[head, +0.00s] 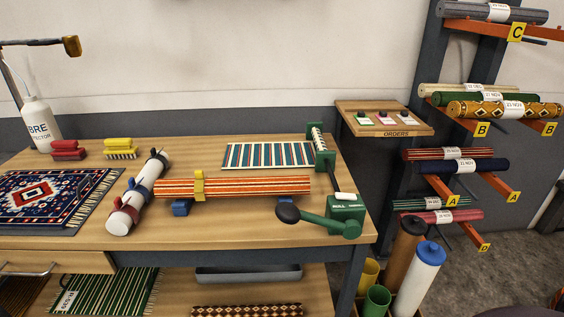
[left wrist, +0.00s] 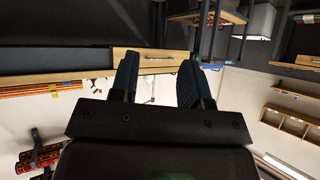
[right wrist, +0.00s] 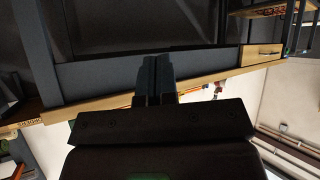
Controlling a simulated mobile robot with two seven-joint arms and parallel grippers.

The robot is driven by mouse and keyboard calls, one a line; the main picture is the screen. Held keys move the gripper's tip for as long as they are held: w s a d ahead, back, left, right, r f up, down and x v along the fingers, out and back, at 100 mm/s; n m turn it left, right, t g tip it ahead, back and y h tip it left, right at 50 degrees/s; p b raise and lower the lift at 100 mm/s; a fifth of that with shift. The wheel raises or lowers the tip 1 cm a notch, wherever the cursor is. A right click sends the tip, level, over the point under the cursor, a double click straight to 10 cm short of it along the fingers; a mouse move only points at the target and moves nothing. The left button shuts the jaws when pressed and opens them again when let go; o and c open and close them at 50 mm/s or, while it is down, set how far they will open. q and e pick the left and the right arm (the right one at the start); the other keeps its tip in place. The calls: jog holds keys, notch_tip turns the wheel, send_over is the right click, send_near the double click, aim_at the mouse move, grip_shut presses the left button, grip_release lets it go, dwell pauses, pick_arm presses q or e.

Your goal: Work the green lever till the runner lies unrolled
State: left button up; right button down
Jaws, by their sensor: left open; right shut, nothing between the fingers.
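The green lever (head: 322,223) has a black knob at its left end and joins a green box marked "ROLL" (head: 345,207) at the bench's right front. A red, orange and cream striped roll (head: 250,186) lies rolled up left of the box, over blue supports with a yellow clamp around it. A flat teal, red and white striped piece (head: 268,156) lies behind it, beside a green-ended roller (head: 319,140). I cannot tell which piece is the runner. My left gripper (left wrist: 160,62) is open and empty. My right gripper (right wrist: 156,60) is shut and empty. Neither shows in the head view.
A white tube with red and blue clamps (head: 138,190) lies on the bench (head: 225,233). A patterned rug (head: 50,196), two brushes and a white bottle (head: 41,125) are at left. An orders shelf (head: 385,120) and a roll rack stand at right.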

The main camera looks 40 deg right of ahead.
jog(key=w+a+r+m+y+p, duration=0.15)
jog(key=w+r+m+y, duration=0.35)
jog(key=r+m, duration=0.55)
jog(key=w+a+r+m+y+p, duration=0.15)
jog(key=w+r+m+y, duration=0.3)
jog(key=r+m, duration=0.55)
jog(key=w+r+m+y+p, duration=0.2)
jog(key=w+r+m+y, duration=0.35)
jog(key=r+m, duration=0.5)
pick_arm(q)
notch_tip(320, 180, up, 9)
jog(key=p, duration=0.4)
jog(key=shift+w+t, duration=0.2)
jog(key=shift+t, duration=0.1)
pick_arm(e)
jog(key=d+r+n+g+h, duration=0.4)
jog(key=d+n, duration=0.3)
jog(key=n, duration=0.4)
jog(key=w+d+r+n+g+h, duration=0.1)
jog(key=d+r+n+g+h, duration=0.3)
jog(key=n, duration=0.8)
jog(key=d+r+h, duration=0.1)
jog(key=d+h, duration=0.1)
jog(key=h, duration=0.1)
jog(key=shift+d+r+g, duration=0.3)
jog(key=shift+d, duration=0.1)
pick_arm(q)
jog(key=shift+r, duration=0.1)
jog(key=shift+w+r, duration=0.1)
jog(key=shift+w, duration=0.05)
